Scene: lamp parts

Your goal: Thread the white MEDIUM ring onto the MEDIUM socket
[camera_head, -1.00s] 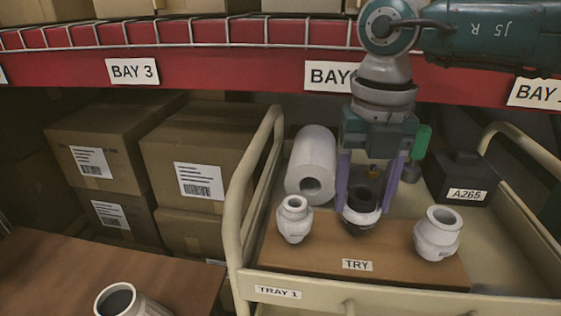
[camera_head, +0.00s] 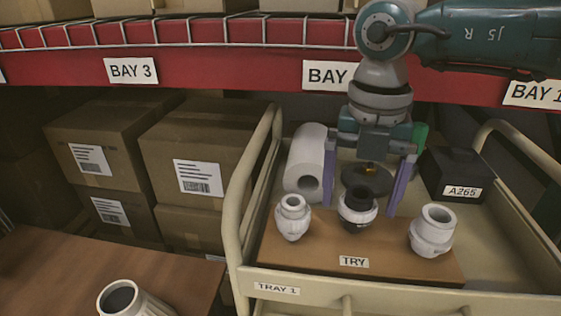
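The middle socket (camera_head: 360,194) is dark and stands upright on the brown TRY board between two white sockets. A white ring (camera_head: 358,213) sits around the dark socket, below its top. My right gripper (camera_head: 362,202) points down over this socket. Its two purple fingers are spread wide, one on each side, with gaps to the ring. It is open and holds nothing. The left white socket (camera_head: 293,217) looks smaller and the right white socket (camera_head: 432,231) looks larger. My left gripper is not in view.
The board (camera_head: 310,258) lies in the cream cart tray (camera_head: 310,290). A white roll (camera_head: 304,165), a dark disc (camera_head: 375,180) and a black A265 box (camera_head: 456,176) stand behind. A white hollow part (camera_head: 130,299) is on the wooden table (camera_head: 110,262) at left.

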